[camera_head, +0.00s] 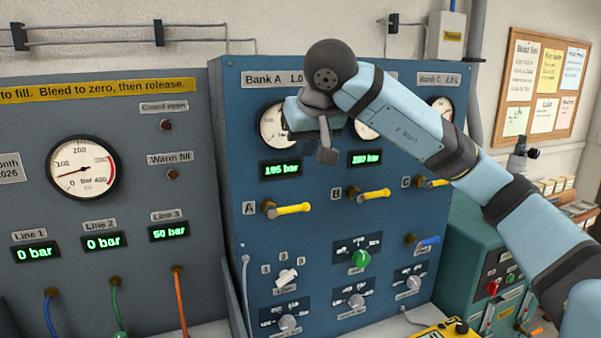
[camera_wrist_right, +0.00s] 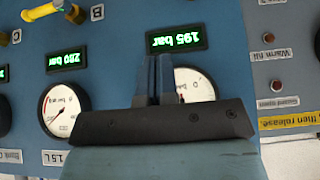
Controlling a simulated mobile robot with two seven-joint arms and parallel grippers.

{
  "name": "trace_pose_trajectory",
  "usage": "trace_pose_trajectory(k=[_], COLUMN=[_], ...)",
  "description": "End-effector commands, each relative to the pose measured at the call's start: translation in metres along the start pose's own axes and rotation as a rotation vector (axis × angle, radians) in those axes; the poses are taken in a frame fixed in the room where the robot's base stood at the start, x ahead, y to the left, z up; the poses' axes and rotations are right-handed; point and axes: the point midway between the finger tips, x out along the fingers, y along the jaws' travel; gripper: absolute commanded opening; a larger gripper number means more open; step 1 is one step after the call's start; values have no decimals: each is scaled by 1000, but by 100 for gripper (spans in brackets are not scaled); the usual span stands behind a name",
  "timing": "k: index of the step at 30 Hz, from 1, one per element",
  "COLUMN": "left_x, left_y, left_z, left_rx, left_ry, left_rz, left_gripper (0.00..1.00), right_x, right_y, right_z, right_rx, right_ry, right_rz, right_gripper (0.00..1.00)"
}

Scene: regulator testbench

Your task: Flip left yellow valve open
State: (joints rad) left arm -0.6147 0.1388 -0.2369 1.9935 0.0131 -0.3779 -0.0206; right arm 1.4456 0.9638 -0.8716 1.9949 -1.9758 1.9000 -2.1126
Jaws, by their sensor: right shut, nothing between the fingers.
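The left yellow valve (camera_head: 291,209), beside label A on the blue panel, has its lever lying roughly level and pointing right. A similar yellow valve (camera_head: 373,195) sits beside label B, and its lever also shows in the wrist view (camera_wrist_right: 42,11), which is upside down. My left gripper is out of view.
The blue panel (camera_head: 229,140) carries gauges, green displays and, lower down, knobs (camera_head: 286,277) and a blue lever (camera_head: 427,241). A grey panel (camera_head: 90,123) stands at the left. The space in front of valve A looks clear.

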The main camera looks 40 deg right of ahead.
Motion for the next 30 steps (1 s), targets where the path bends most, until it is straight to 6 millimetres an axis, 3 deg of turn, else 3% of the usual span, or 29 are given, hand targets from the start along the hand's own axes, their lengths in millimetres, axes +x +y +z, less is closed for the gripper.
trace_pose_trajectory(k=[15, 21, 30], left_x=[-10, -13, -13], left_y=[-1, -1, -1], left_z=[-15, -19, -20], left_rx=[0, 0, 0], left_ry=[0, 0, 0], left_rz=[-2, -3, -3], left_gripper=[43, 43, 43], right_x=[98, 115, 121], right_y=[0, 0, 0], right_z=[6, 23, 29], right_rx=[-1, 0, 0], right_ry=[-5, -3, -2], right_rz=[1, 0, -1], right_gripper=[0, 0, 0])
